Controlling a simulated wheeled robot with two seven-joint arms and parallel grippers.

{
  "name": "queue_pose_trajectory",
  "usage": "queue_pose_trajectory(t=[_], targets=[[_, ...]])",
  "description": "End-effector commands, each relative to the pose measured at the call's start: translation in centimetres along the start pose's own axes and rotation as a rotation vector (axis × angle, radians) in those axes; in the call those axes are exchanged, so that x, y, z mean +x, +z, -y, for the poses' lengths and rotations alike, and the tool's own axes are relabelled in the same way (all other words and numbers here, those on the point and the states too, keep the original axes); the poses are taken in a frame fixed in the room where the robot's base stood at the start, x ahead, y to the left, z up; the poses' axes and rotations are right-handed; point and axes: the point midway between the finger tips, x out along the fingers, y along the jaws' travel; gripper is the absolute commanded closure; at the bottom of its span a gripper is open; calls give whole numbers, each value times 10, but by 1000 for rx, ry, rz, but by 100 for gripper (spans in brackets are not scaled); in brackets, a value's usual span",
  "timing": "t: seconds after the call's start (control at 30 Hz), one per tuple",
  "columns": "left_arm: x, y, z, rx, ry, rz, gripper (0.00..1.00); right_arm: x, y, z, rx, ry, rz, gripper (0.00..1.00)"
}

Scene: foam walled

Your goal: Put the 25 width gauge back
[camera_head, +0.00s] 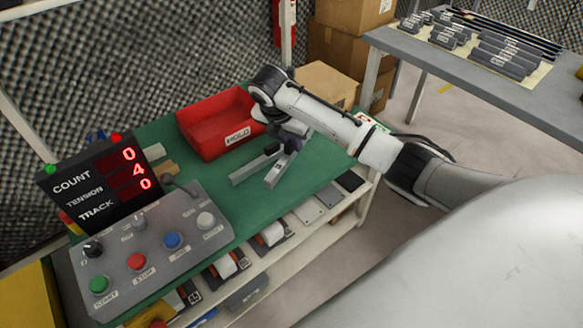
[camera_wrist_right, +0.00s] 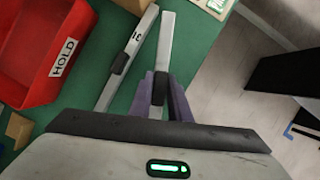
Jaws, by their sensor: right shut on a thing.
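My right gripper (camera_head: 288,142) is over the green table, right of the red bin. In the right wrist view its purple fingers (camera_wrist_right: 165,96) are shut on the dark grip in the middle of a light grey bar gauge (camera_wrist_right: 167,42). The same gauge (camera_head: 274,178) points toward the table's front in the head view. I cannot read a number on it, nor tell whether it touches the table. A second grey bar gauge (camera_wrist_right: 113,82), with a mark like "16", lies just left of it; it also shows in the head view (camera_head: 250,169). My left gripper is not in view.
A red bin (camera_head: 208,143) labelled HOLD stands at the table's back. A control box (camera_head: 150,250) and a COUNT/TENSION/TRACK display (camera_head: 100,187) are at the left. Another table (camera_head: 480,85) holds several dark blocks.

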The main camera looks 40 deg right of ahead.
Motion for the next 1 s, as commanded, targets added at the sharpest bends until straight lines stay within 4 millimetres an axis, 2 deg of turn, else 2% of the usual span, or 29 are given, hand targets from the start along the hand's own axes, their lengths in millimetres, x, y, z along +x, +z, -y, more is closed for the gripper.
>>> queue_pose_trajectory(t=[0.03,0.1,0.37,0.57,0.8,0.83,0.93,1.0], targets=[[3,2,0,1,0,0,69,12,-6,1,-2,-3,-3,100],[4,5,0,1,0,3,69,24,-12,0,-1,-2,-3,100],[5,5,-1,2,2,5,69,46,-20,0,1,0,-1,100],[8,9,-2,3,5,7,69,72,-32,0,1,-2,-2,100],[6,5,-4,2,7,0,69,74,-32,-1,1,0,-1,100],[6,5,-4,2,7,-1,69,75,-33,0,1,-1,-1,82],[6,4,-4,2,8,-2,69,75,-32,0,1,-1,-1,65],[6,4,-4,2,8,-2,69,75,-32,0,1,-1,-1,64]])
